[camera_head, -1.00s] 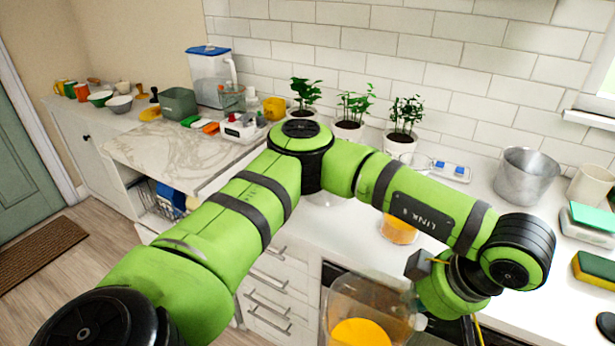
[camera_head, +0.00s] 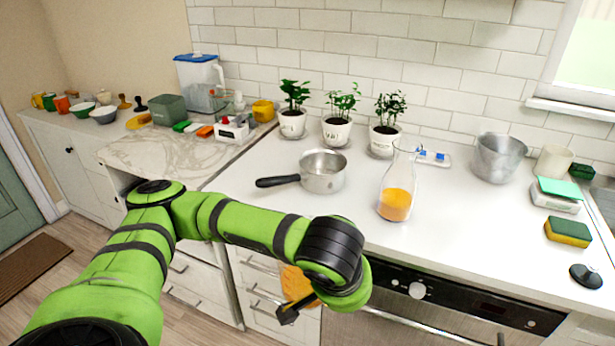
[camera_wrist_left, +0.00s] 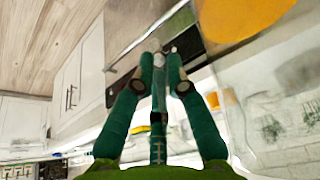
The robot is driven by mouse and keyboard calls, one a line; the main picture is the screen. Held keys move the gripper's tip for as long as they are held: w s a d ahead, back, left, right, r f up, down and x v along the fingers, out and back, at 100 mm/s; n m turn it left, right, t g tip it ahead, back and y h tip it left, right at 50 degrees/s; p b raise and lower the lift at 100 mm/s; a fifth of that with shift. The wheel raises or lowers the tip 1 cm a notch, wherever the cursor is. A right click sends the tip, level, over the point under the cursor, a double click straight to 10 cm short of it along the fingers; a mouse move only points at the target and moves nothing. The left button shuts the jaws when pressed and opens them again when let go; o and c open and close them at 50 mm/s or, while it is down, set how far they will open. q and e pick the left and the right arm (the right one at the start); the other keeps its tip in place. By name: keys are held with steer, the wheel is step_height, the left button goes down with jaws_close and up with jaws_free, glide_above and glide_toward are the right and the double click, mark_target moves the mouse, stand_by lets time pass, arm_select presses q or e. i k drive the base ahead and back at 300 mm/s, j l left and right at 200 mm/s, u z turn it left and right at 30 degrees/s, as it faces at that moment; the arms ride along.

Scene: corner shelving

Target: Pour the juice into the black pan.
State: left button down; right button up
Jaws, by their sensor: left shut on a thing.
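A steel saucepan (camera_head: 323,172) with a black handle (camera_head: 278,181) stands upright on the white counter. No all-black pan shows. My left arm reaches in from the left, in front of the counter's front edge. My left gripper (camera_wrist_left: 165,72) is shut on a clear container of orange juice. The juice (camera_head: 297,282) shows behind my wrist in the head view, and as an orange disc in the left wrist view (camera_wrist_left: 240,16). The grip point is unclear, and my wrist hides much of the container. A glass carafe (camera_head: 399,178) with orange juice stands on the counter right of the saucepan.
Several potted plants (camera_head: 337,128) line the wall behind the saucepan. A metal pot (camera_head: 498,158), a scale (camera_head: 556,197) and a sponge (camera_head: 568,232) stand to the right. The oven front (camera_head: 440,305) and drawers lie below. Counter between saucepan and carafe is clear.

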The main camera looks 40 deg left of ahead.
mark_target(322, 171)
steer(key=u, duration=1.15)
